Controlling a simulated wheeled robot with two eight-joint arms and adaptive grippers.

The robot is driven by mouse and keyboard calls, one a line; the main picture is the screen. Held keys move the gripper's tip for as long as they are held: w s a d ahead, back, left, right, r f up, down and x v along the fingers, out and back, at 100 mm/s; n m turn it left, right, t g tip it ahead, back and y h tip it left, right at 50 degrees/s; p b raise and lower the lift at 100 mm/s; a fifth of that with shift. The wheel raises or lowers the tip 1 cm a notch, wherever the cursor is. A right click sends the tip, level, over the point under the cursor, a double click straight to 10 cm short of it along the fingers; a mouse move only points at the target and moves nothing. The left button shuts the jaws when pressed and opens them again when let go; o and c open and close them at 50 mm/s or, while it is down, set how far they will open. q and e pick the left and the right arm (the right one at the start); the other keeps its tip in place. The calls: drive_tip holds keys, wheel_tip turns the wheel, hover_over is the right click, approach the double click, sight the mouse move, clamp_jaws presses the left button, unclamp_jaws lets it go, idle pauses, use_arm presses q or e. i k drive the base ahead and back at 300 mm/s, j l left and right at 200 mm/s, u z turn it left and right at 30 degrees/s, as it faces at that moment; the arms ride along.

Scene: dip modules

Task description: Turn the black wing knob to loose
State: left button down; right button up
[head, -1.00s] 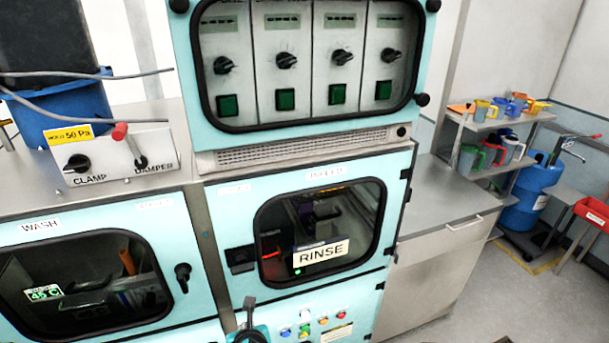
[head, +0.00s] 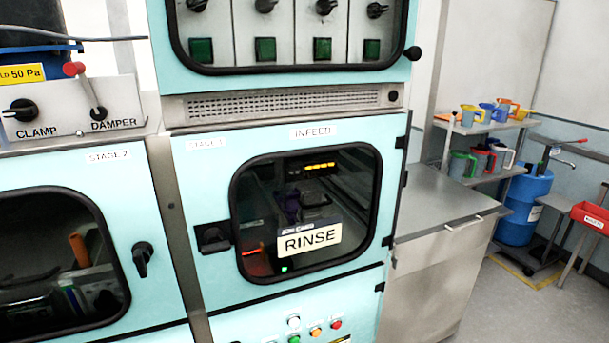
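A black winged knob (head: 20,110) sits on a light panel marked CLAMP at the left edge, its wing lying roughly level. No loose marking is readable beside it. The frame does not settle which one the task names. Neither of my grippers is in view.
A red-tipped DAMPER lever (head: 84,86) stands right of the CLAMP knob. The teal RINSE door (head: 210,180) is shut. A steel counter (head: 440,200) is clear. A shelf (head: 485,125) with several jugs, a blue drum (head: 525,205) and open floor lie at the right.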

sight(24, 109)
drive_tip(key=u, duration=1.3)
